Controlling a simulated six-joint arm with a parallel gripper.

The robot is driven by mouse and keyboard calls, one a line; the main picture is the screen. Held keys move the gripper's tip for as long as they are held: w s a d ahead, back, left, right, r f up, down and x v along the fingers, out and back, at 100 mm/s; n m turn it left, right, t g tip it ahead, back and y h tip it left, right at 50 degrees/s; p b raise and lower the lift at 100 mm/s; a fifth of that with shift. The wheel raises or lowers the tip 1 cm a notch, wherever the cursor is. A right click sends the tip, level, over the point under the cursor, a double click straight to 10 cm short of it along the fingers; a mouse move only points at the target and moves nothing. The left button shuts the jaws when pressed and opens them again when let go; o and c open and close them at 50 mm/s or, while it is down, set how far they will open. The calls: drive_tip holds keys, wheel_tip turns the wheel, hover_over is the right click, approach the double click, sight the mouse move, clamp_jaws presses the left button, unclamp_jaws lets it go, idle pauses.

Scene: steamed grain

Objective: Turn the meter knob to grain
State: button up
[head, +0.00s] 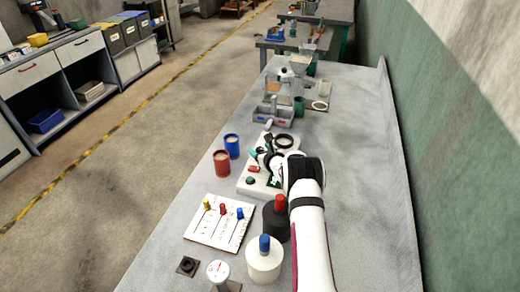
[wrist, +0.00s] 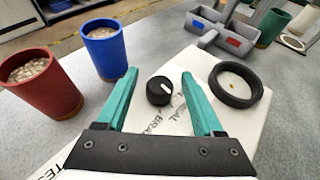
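The meter knob (wrist: 159,91) is a small black dial with a white pointer mark, on a white panel (wrist: 180,118). Printed words beside it read like MEAL and BRAN; I cannot make out a grain label. My gripper (wrist: 159,74) has two teal fingers, spread apart with the knob between them in the wrist view. I see clear gaps on both sides, and nothing is gripped. In the head view my gripper (head: 259,157) is over the same white panel (head: 247,190), and the arm hides the knob there.
A black ring (wrist: 240,85) sits on the panel right of the knob. A red cup (wrist: 42,84) and a blue cup (wrist: 105,49) stand left. A grey caddy (wrist: 221,35) is behind. Nearer are a slider board (head: 200,232), a white jar (head: 263,262) and a black jar (head: 275,222).

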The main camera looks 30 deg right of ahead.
clamp_jaws()
drive_tip(key=shift+n, duration=0.3)
drive_tip(key=n+y, duration=0.2)
drive_tip(key=y, duration=0.1)
drive_tip(key=shift+d, duration=0.1)
drive_tip(key=shift+n+y, duration=1.2)
drive_tip(key=shift+y, duration=0.2)
drive_tip(key=shift+r+n+g+y, duration=0.1)
drive_tip(key=shift+n+g+y, duration=0.3)
drive_tip(key=shift+n+y, duration=0.15)
unclamp_jaws()
drive_tip(key=shift+s, duration=0.1)
